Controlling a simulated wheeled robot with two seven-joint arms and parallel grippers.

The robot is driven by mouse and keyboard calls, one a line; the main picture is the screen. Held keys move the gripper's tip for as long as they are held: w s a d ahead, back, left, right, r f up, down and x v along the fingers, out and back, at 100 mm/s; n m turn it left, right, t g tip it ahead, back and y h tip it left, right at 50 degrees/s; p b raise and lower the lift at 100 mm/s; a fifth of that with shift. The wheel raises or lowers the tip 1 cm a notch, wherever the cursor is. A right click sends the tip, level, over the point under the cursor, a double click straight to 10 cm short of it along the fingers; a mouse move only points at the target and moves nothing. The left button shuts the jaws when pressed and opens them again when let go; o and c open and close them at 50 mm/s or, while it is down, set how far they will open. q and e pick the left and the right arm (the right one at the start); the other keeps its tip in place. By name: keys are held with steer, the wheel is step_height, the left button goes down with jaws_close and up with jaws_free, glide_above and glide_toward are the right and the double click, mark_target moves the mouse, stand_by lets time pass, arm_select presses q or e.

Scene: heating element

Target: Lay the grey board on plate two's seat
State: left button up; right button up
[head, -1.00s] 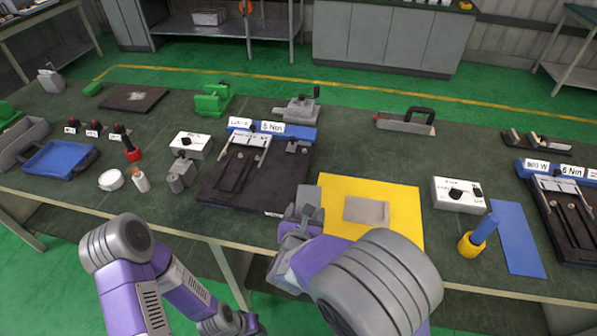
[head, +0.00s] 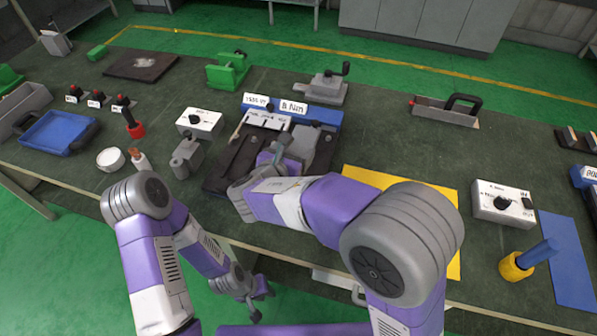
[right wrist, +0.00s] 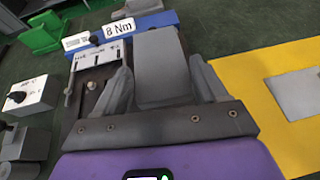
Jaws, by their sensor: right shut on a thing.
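My right gripper (head: 277,152) is over the right part of the nearer, left-hand heating plate fixture (head: 222,172). In the right wrist view its fingers (right wrist: 163,88) are shut on a grey board (right wrist: 165,60), which extends forward toward the fixture's blue back block (right wrist: 178,20). I cannot tell whether the board touches the fixture. The gripper hides much of the fixture in the head view. The label there reads about "8 Nm"; its smaller plate label is too blurred to read surely. My left gripper (head: 262,302) hangs low in front of the table, open and empty.
Another grey board (right wrist: 298,94) lies on the yellow mat (right wrist: 255,100), right of the fixture. White control boxes (head: 199,122) and (head: 502,204), a grey clamp block (head: 187,157) and a blue tray (head: 58,132) stand around. A yellow-and-blue tool (head: 526,260) is at right.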

step_height(320, 180, down, 8)
steer(key=b, duration=0.2)
steer(key=shift+f+b, duration=0.2)
steer(key=shift+b, duration=0.2)
steer(key=shift+f, duration=0.2)
steer(key=o, duration=1.6)
steer(key=shift+r, duration=0.1)
steer(key=shift+r, duration=0.2)
steer(key=p+v, duration=0.3)
steer(key=v, duration=0.9)
steer(key=shift+f, duration=0.1)
